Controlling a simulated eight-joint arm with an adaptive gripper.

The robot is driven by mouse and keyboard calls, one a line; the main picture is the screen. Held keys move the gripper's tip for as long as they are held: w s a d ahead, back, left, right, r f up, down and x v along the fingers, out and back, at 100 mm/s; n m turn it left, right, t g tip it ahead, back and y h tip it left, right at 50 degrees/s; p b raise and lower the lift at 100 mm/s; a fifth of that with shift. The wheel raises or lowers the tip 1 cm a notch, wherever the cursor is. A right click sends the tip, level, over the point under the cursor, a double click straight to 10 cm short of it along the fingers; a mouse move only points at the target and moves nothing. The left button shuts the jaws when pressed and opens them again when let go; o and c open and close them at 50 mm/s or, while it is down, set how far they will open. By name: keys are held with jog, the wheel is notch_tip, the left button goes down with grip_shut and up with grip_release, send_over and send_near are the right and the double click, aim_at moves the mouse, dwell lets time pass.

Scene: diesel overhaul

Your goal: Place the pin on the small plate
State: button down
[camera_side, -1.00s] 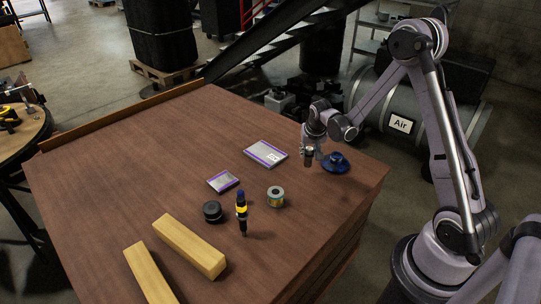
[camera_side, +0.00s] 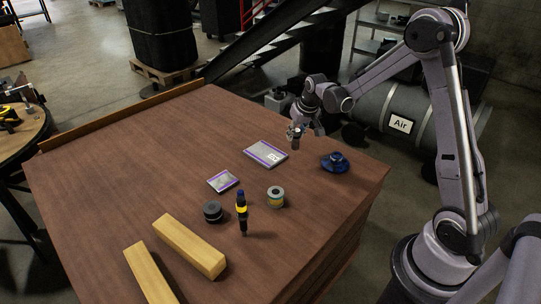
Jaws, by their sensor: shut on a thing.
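My gripper (camera_side: 293,132) is at the far right part of the table, above its surface and just right of the large plate. It is shut on a small brownish cylinder, the pin (camera_side: 295,143), which hangs below the fingers. The small plate (camera_side: 222,181), grey with purple edges, lies flat near the middle of the table. The larger plate (camera_side: 265,153), also grey with purple edges and a white label, lies behind it to the right. Nothing rests on the small plate.
A blue round part (camera_side: 335,162) sits near the right edge. A tin (camera_side: 275,197), a black puck (camera_side: 212,212) and an upright black and yellow tool (camera_side: 241,212) stand in front of the plates. Two wooden blocks (camera_side: 189,246) lie at the front. The table's left side is clear.

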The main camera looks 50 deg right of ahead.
jog(key=w+a+n+y, duration=0.2)
jog(key=w+a+n, duration=0.2)
jog(key=w+a, duration=0.6)
send_over(223, 181)
notch_tip(223, 181, down, 6)
jog(key=shift+w+f, duration=0.15)
jog(key=shift+f, duration=1.95)
jog(key=shift+f, duration=0.1)
jog(key=c, duration=1.1)
grip_release()
